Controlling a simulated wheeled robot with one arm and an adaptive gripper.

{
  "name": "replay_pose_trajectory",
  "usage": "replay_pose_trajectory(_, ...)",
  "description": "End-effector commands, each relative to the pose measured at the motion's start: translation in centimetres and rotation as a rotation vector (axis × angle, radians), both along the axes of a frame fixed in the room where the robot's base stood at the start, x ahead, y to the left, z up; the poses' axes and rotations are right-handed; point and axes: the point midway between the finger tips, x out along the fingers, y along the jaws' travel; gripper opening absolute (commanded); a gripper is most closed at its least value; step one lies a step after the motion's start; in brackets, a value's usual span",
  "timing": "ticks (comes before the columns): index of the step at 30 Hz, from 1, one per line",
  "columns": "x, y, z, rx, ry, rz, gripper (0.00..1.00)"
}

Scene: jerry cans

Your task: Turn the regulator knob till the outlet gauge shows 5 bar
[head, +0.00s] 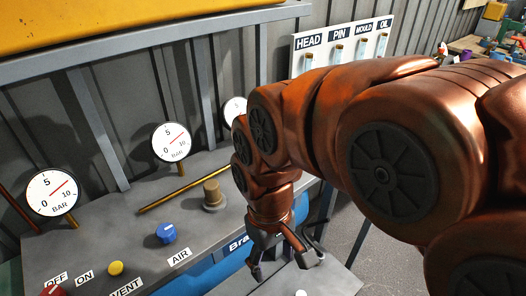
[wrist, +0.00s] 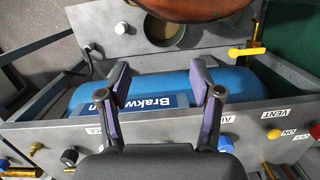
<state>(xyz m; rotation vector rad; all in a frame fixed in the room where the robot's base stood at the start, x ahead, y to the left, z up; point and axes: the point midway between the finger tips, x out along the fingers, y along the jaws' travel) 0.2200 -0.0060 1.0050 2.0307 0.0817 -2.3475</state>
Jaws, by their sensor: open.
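Two white BAR gauges stand on the bench in the head view, a left one (head: 52,192) and a middle one (head: 171,142). Both red needles point up and right, between 5 and 10. A third gauge (head: 235,110) is mostly hidden by my arm. I cannot read which is the outlet gauge. A blue knob (head: 166,233) sits near the AIR label, and a tan knob (head: 214,195) stands behind it; which is the regulator knob is not labelled clearly. My gripper (head: 285,254) is open and empty, right of both knobs. In the wrist view its fingers (wrist: 160,86) are apart above a blue tank.
A yellow VENT button (head: 116,268) and OFF/ON labels are at the front left. The blue tank (wrist: 180,92) lies below the bench edge. A yellow lever (wrist: 247,53) shows in the wrist view. A labelled white board (head: 343,45) hangs behind my arm.

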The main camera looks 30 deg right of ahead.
Motion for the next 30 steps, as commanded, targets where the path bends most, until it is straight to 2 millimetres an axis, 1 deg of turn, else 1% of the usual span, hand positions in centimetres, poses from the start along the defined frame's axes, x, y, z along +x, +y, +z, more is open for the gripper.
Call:
replay_pose_trajectory(1, 1.4, -0.4, 0.3, 0.006, -0.003, 0.025, 0.65)
replay_pose_trajectory(2, 2.3, -0.7, 0.5, 0.011, -0.005, 0.047, 0.65)
replay_pose_trajectory(3, 3.6, -1.1, 0.9, 0.016, -0.012, 0.077, 0.65)
replay_pose_trajectory(8, 8.8, -3.3, 2.2, 0.037, -0.037, 0.212, 0.65)
replay_pose_trajectory(9, 10.2, -4.0, 2.4, 0.042, -0.043, 0.242, 0.65)
replay_pose_trajectory(14, 15.0, -7.1, 3.1, 0.054, -0.070, 0.372, 0.65)
replay_pose_trajectory(18, 18.9, -10.4, 3.3, 0.063, -0.087, 0.483, 0.65)
replay_pose_trajectory(20, 20.5, -12.0, 3.4, 0.063, -0.096, 0.532, 0.65)
replay_pose_trajectory(24, 23.8, -16.0, 3.1, 0.063, -0.114, 0.644, 0.65)
replay_pose_trajectory(27, 25.7, -18.6, 2.8, 0.062, -0.125, 0.718, 0.65)
replay_pose_trajectory(30, 27.1, -20.8, 2.6, 0.060, -0.131, 0.778, 0.65)
